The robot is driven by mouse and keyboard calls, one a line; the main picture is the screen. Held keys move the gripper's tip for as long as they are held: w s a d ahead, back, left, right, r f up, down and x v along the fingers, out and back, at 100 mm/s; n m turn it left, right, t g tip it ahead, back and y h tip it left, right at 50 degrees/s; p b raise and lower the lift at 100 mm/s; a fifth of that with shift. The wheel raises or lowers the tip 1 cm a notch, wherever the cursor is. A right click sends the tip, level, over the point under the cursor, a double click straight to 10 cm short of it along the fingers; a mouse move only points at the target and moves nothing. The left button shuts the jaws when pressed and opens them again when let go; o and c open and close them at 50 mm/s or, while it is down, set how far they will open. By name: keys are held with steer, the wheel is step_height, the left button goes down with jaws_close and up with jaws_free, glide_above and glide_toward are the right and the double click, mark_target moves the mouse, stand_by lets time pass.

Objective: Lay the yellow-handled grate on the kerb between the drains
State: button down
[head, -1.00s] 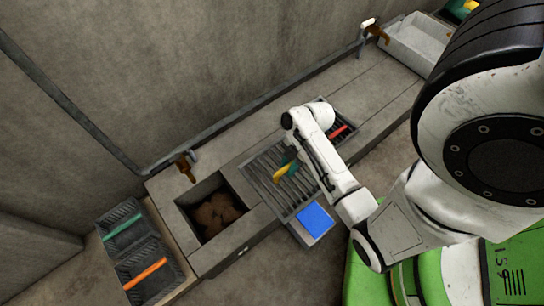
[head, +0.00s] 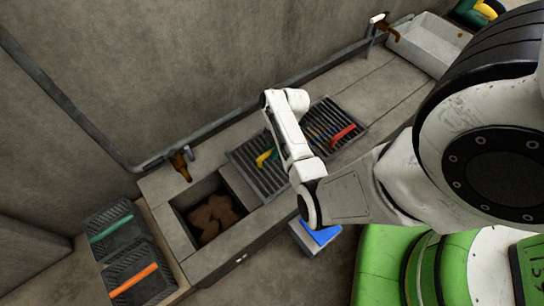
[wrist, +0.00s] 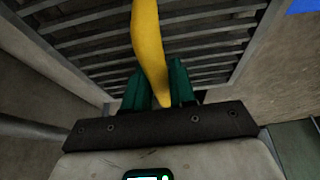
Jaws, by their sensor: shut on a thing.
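The yellow-handled grate (head: 246,162), dark and slatted, is over the kerb (head: 238,187) between the open drain (head: 180,205) on the left and the red-handled grate (head: 350,118) on the right. I cannot tell whether it touches the kerb. My gripper's green fingers (wrist: 160,88) are shut on its yellow handle (wrist: 148,40) in the wrist view. In the head view, my arm hides most of the gripper and part of the grate. The open drain holds brown lumps (head: 213,215). The red handle (head: 343,131) shows beside my arm.
Two dark trays with a green bar (head: 111,228) and an orange bar (head: 135,279) lie at the left. A brown tap (head: 180,166) and wall pipe run behind the kerb. A blue-topped box (head: 322,236) stands in front, partly hidden. A pale basin (head: 425,48) is far right.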

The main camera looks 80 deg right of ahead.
steer(key=shift+w+d+f+b, duration=0.1)
steer(key=shift+f+b, duration=0.85)
steer(key=shift+f, duration=0.55)
steer(key=shift+f, duration=0.1)
steer(key=shift+f, duration=0.1)
steer(key=c, duration=0.9)
jaws_free()
steer(key=p+v, duration=0.5)
steer(key=v, duration=0.7)
steer(key=shift+p, duration=0.3)
steer(key=a+r+m+h, duration=0.1)
steer(key=a+r+m, duration=0.2)
steer(key=a, duration=0.5)
steer(key=s+a+r+m+g+h, duration=0.1)
steer(key=a+r+m, duration=0.2)
steer(key=a, duration=0.6)
steer(key=s+a+r+m+h, duration=0.1)
steer(key=a+r+m, duration=0.2)
steer(key=a, duration=0.6)
steer(key=shift+s+a+m+g+h, duration=0.1)
steer(key=shift+s+m+g+h, duration=0.1)
steer(key=shift+m, duration=0.3)
steer(key=shift+s+a+m+g+h, duration=0.1)
steer(key=shift+a+m+h, duration=0.1)
steer(key=shift+m, duration=0.3)
